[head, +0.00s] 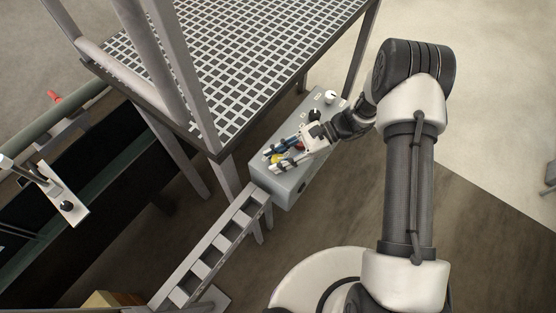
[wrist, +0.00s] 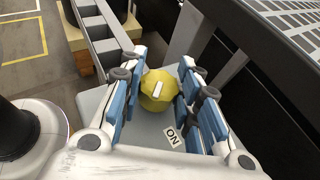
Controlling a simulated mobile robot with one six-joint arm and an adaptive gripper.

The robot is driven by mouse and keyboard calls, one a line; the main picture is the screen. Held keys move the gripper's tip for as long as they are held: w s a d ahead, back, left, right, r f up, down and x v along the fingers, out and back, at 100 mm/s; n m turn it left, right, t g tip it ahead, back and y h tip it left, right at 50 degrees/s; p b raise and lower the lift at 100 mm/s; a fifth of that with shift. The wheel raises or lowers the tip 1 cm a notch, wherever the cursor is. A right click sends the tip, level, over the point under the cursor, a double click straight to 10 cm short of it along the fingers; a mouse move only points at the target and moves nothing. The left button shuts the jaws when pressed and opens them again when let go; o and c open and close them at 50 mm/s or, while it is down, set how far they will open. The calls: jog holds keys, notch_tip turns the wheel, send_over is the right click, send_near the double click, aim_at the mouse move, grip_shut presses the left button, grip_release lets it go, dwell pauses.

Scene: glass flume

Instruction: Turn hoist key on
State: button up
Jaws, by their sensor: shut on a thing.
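The hoist key is a yellow knob with a white bar on top (wrist: 158,92), and it sits on the grey control box (head: 291,195). My gripper (wrist: 157,90) has its blue-padded fingers on both sides of the yellow knob and is shut on it. In the wrist view the white bar points up and slightly right. A white label reading "ON" (wrist: 172,136) lies on the box below and right of the knob. In the head view my gripper (head: 277,158) reaches down to the box top, and the knob (head: 274,158) is mostly hidden by the fingers.
A black knob (head: 314,114) and a white knob (head: 330,96) stand farther along the box. A grated platform (head: 235,55) rises beside it. A grey ladder-like rail (head: 215,245) runs from the box toward the lower left. Open floor (head: 490,130) lies to the right.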

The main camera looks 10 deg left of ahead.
jog(key=n+g+h+b, duration=0.4)
jog(key=n, duration=0.1)
jog(key=shift+f+n+h, duration=0.2)
jog(key=shift+n+h, duration=0.1)
jog(key=shift+h, duration=0.1)
jog(key=shift+r+n+g+h+b, duration=0.15)
jog(key=shift+n+g+h+b, duration=1.05)
jog(key=shift+n+h, duration=0.65)
jog(key=shift+h, duration=0.25)
jog(key=o, duration=1.1)
jog(key=shift+c, duration=0.2)
jog(key=shift+r, duration=0.1)
